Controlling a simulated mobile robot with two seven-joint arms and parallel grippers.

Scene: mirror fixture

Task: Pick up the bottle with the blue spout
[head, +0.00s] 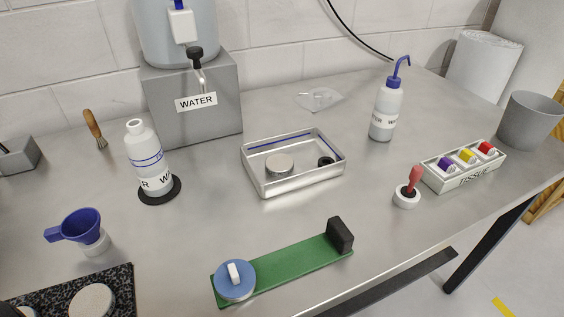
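The bottle with the blue spout (385,108) stands upright on the steel table at the back right. It is translucent white with a printed label, a blue cap and a thin bent blue spout. Nothing touches it in the head view. A second white bottle (146,155) without a spout stands on a black round pad at the left, with a blue line and similar lettering. Neither of my grippers shows in this view.
A metal tray (271,189) holding a round tin lies mid-table. A clear crumpled piece (320,98), a red-handled stamp (408,193), a white box (463,180) with coloured items and a grey bin (529,121) surround the spout bottle. A green board (290,268) lies in front.

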